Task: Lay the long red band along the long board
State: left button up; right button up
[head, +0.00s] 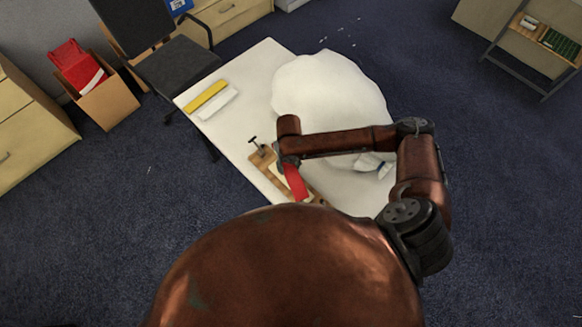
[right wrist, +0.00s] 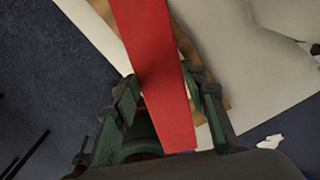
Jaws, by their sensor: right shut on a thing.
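The long red band (right wrist: 158,75) runs between the fingers of my right gripper (right wrist: 165,90) in the right wrist view. In the head view the band (head: 296,182) shows as a short red strip below the gripper, over the wooden long board (head: 264,161). The gripper is shut on the band. The board lies near the table's front left edge, partly hidden by my arm and the band; a strip of it shows beside the band in the wrist view. I cannot tell whether the band touches the board. My left gripper is not in view.
A dark clamp-like tool (head: 256,146) stands at the board's far end. A yellow bar (head: 206,95) and a white bar (head: 217,104) lie at the white table's (head: 238,125) far left. A large white cloth heap (head: 335,95) covers the table's right side. An office chair (head: 175,70) stands beyond.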

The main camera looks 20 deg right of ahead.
aim_at(291, 172)
jog(key=n, duration=0.1)
jog(key=f+n, duration=0.1)
jog(key=n, duration=0.1)
jog(key=shift+s+d+f, duration=0.1)
jog(key=shift+d+f, duration=0.05)
jog(key=shift+d, duration=0.05)
jog(key=shift+s+f+n, duration=0.1)
jog(key=shift+f+n, duration=0.35)
jog(key=shift+n, duration=0.25)
notch_tip(291, 172, down, 3)
jog(key=shift+r+b, duration=0.15)
jog(key=shift+b, duration=1.05)
notch_tip(291, 172, down, 5)
jog(key=b, duration=0.4)
jog(key=shift+r+b, duration=0.15)
jog(key=shift+b, duration=0.2)
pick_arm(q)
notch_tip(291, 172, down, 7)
pick_arm(e)
jog(key=shift+f, duration=0.5)
jog(key=o, duration=1.2)
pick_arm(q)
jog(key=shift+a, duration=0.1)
pick_arm(e)
jog(key=shift+o, duration=0.2)
